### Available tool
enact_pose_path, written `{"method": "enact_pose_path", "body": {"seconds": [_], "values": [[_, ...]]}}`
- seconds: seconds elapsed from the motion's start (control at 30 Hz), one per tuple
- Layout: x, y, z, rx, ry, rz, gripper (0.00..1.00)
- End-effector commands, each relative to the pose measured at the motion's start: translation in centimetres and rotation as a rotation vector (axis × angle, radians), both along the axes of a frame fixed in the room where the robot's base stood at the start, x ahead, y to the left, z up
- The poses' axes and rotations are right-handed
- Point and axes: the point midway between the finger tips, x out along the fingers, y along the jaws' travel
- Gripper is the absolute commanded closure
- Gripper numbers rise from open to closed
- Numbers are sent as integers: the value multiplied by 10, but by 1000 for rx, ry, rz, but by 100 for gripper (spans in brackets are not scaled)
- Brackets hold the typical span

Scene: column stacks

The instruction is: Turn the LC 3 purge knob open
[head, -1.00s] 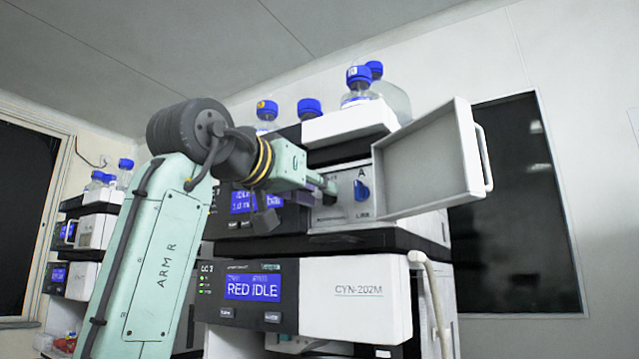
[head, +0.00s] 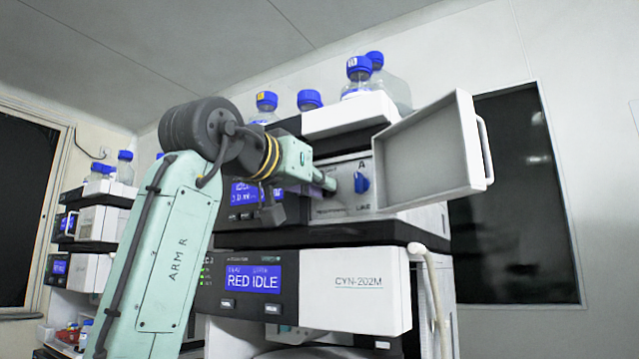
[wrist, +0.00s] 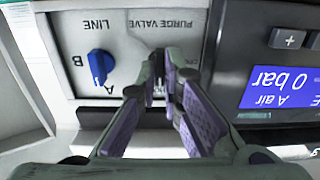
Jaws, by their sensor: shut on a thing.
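My gripper (head: 328,182) reaches the pump panel behind the open door, left of the blue selector knob. In the wrist view my gripper (wrist: 158,75) has its fingers drawn together at the panel below the upside-down PURGE VALVE label (wrist: 158,24). It is shut on the purge knob, which the fingertips almost wholly hide, so its angle cannot be told. The blue selector knob (head: 361,183) stands apart from the fingers; it also shows in the wrist view (wrist: 98,67) among the marks A, B and LINE.
The open white door (head: 425,160) stands out at the right of the panel. A blue display (wrist: 278,88) is beside the fingers. Bottles with blue caps (head: 310,99) stand on top. The lower unit (head: 355,290) reads RED IDLE, with a pale tube (head: 432,285) at its right.

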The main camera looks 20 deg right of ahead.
Motion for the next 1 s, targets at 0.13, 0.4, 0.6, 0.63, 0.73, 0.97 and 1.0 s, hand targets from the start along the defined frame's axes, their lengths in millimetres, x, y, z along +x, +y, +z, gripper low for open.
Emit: {"method": "enact_pose_path", "body": {"seconds": [0.13, 0.4, 0.6, 0.63, 0.73, 0.97, 1.0], "values": [[0, 0, 0, 0, 0, 0, 100], [0, 0, 0, -11, 12, 0, 100], [0, -1, 0, -57, 75, -2, 100], [0, 0, 0, -69, 90, -2, 100], [0, 0, 0, -114, 147, -3, 100], [1, 0, 0, -242, 312, -3, 100], [1, 0, 0, -266, 342, -4, 100]]}}
